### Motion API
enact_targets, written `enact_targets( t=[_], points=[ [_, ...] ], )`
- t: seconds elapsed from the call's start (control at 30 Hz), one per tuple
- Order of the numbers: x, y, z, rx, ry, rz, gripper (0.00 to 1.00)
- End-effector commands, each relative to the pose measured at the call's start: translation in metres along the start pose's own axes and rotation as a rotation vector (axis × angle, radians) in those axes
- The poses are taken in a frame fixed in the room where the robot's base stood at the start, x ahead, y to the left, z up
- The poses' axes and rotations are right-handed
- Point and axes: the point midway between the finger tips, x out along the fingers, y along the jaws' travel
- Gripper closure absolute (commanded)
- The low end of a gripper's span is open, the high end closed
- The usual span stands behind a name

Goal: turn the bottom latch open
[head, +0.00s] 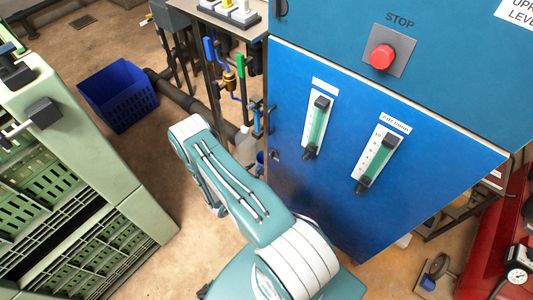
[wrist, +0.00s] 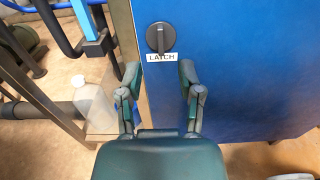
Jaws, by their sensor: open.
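The latch (wrist: 160,38) is a dark round knob with a bar that looks roughly upright, on the blue cabinet door near its left edge in the wrist view. A white label reading LATCH (wrist: 161,57) sits just under it. I see no contact with the latch. In the head view my arm reaches down beside the cabinet, and my gripper is hidden there.
The blue cabinet (head: 400,110) carries a red STOP button (head: 382,57) and two flow gauges. Pipes and valves (head: 230,80) stand left of it. A pale bottle (wrist: 92,100) is left of my gripper. A blue crate (head: 118,95) and green crate rack (head: 80,150) stand farther left.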

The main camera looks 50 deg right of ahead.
Motion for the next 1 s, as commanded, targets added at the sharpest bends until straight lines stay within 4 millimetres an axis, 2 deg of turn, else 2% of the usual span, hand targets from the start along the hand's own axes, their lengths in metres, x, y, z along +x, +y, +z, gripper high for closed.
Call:
enact_targets(
  t=[0.2, 0.4, 0.57, 0.8, 0.83, 0.87, 0.9, 0.93, 1.0],
  points=[
    [0.042, -0.001, 0.000, 0.002, 0.000, -0.006, 0.53],
    [0.071, 0.000, 0.000, 0.002, 0.000, -0.005, 0.53],
    [0.081, 0.000, 0.000, 0.000, 0.000, -0.002, 0.53],
    [0.082, 0.000, 0.000, 0.000, 0.000, -0.001, 0.53],
    [0.082, 0.000, 0.000, 0.000, 0.000, -0.001, 0.57],
    [0.082, 0.000, 0.000, 0.000, 0.000, -0.001, 0.71],
    [0.082, 0.000, 0.000, 0.000, 0.000, -0.001, 0.89],
    [0.082, 0.000, 0.000, 0.000, 0.000, -0.001, 1.00],
    [0.082, 0.000, 0.000, 0.000, 0.000, -0.001, 1.00]
  ],
)
